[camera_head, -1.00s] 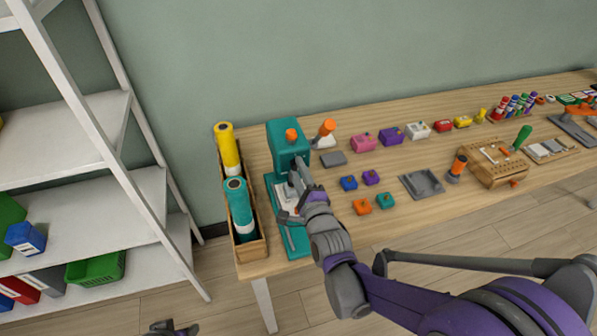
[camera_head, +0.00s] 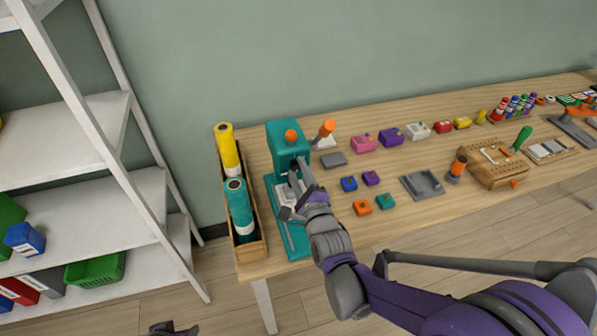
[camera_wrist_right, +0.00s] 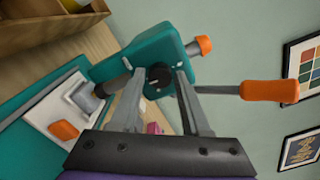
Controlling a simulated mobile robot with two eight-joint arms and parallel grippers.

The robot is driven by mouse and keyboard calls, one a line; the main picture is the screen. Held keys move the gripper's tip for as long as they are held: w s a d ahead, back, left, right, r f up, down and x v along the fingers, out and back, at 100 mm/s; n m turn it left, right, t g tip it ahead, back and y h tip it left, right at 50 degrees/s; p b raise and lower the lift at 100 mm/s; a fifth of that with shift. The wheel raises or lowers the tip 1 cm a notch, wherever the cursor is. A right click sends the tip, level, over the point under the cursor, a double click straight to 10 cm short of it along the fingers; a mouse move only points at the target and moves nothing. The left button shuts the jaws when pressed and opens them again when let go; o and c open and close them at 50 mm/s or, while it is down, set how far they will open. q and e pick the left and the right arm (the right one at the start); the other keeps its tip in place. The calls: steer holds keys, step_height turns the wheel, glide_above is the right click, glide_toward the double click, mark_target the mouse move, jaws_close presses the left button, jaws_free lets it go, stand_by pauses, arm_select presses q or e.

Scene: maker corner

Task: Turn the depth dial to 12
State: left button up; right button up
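The teal press (camera_head: 286,145) stands at the left end of the table, with an orange-tipped lever (camera_head: 326,128). In the right wrist view, the depth dial is a small black knob (camera_wrist_right: 158,76) on the side of the teal press head (camera_wrist_right: 150,55). My right gripper (camera_wrist_right: 161,73) has its two fingers apart, one on each side of the dial. I cannot tell whether they touch it. The dial's marks are not readable. In the head view my right gripper (camera_head: 297,176) partly hides the press front. My left gripper (camera_head: 174,328) barely shows at the bottom edge.
A wooden box (camera_head: 257,250) with yellow (camera_head: 228,150) and teal rolls (camera_head: 240,207) stands close left of the press. A white shelf (camera_head: 90,213) stands farther left.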

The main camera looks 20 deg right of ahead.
steer(key=shift+o, duration=1.2)
steer(key=shift+s, duration=0.1)
steer(key=s, duration=1)
steer(key=shift+s+d, duration=0.15)
steer(key=shift+s, duration=0.2)
